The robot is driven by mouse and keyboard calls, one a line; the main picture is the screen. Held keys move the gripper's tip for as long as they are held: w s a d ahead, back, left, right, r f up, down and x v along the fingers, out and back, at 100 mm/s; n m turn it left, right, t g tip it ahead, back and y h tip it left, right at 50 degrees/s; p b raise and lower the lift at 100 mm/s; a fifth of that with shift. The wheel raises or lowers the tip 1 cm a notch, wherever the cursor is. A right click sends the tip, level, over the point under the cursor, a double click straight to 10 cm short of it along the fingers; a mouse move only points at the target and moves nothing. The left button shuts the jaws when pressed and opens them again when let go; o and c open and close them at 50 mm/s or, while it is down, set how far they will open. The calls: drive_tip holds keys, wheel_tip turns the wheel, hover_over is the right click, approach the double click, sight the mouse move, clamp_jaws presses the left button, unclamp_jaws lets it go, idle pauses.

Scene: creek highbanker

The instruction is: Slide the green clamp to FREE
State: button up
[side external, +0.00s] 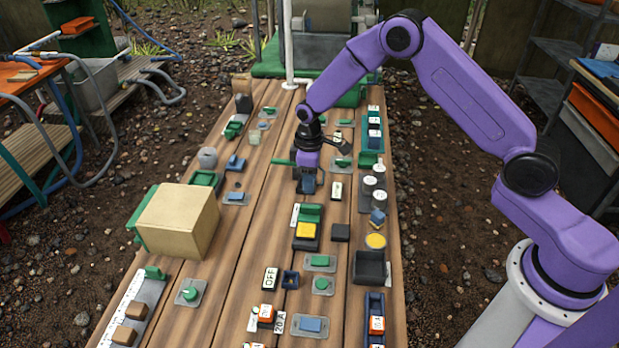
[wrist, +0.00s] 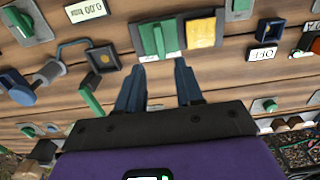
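A green sliding piece (side external: 311,212) sits in a dark frame beside a yellow block (side external: 306,231) on the plank table; I take it for the green clamp, but several other green parts are about and no FREE mark is legible. In the wrist view the green piece (wrist: 158,40) stands just beyond my fingertips, with the yellow block (wrist: 201,33) to its right. My gripper (side external: 308,184) points down over the table behind the green piece. In the wrist view my gripper (wrist: 160,66) has its two fingers apart, with nothing between them.
A large tan box (side external: 178,220) stands at the left of the table. Grey cylinders (side external: 374,180) and a dark open bin (side external: 371,268) stand at the right. An OFF label (side external: 270,279) and small green-knobbed plates (side external: 320,263) lie nearer the front. Bare wood shows between parts.

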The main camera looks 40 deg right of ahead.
sight(309, 206)
drive_tip(key=shift+f, duration=4.45)
clamp_jaws()
drive_tip(key=shift+w+d, duration=0.6)
drive_tip(key=shift+d, duration=0.05)
unclamp_jaws()
